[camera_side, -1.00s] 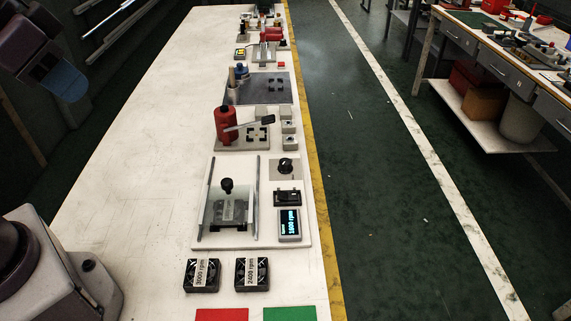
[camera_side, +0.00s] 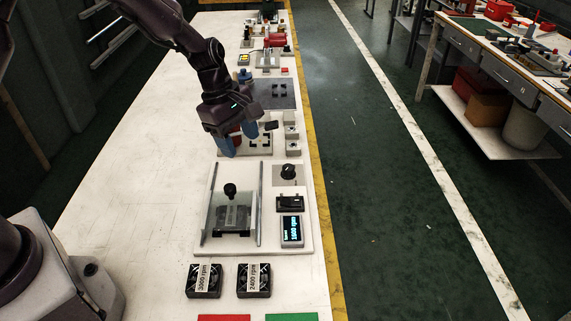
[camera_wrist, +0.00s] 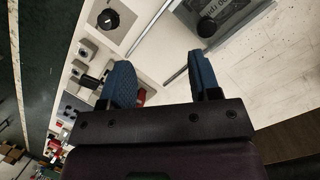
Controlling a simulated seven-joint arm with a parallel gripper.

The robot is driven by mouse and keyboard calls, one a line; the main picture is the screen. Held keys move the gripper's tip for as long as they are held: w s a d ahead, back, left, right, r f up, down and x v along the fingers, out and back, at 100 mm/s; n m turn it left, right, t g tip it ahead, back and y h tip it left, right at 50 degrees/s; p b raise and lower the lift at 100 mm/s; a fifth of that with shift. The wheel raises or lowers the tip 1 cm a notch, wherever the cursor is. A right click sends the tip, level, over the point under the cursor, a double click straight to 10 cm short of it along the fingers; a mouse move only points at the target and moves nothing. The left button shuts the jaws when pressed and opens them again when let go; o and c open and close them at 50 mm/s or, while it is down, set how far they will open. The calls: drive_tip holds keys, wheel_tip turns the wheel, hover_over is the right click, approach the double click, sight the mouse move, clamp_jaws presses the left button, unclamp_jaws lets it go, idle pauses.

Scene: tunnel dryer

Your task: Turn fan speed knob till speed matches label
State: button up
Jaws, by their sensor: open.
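The fan speed knob (camera_side: 288,172) is a black dial on a square grey plate at the right of the white test board (camera_side: 210,245). It also shows in the wrist view (camera_wrist: 107,20), ahead of the fingers and to the left. Below it in the side view are a black switch (camera_side: 290,204) and a lit display (camera_side: 292,231) with an rpm figure too small to read surely. A fan with a partly visible rpm label sits in the fixture (camera_side: 232,218), under a black-knobbed clear cover. My gripper (camera_side: 240,138) is open and empty, its blue fingers above the station behind the board, apart from the knob.
Two loose fans, labelled 3000 rpm (camera_side: 204,281) and 2400 rpm (camera_side: 254,281), lie in front of the board. Red (camera_side: 224,318) and green (camera_side: 291,317) pads lie nearest. A red object is partly hidden behind my fingers. The bench's left side is clear.

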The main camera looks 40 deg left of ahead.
sight(287, 167)
drive_tip(key=w+f+n+t, duration=0.1)
drive_tip(key=w+n+t, duration=0.1)
drive_tip(key=w+n, duration=0.7)
drive_tip(key=f, duration=0.4)
drive_tip(key=w+d+f+n, duration=0.1)
drive_tip(key=f, duration=0.3)
drive_tip(key=w+d+f+n, duration=0.1)
drive_tip(key=f, duration=0.3)
drive_tip(key=shift+w, duration=0.2)
drive_tip(key=c, duration=0.9)
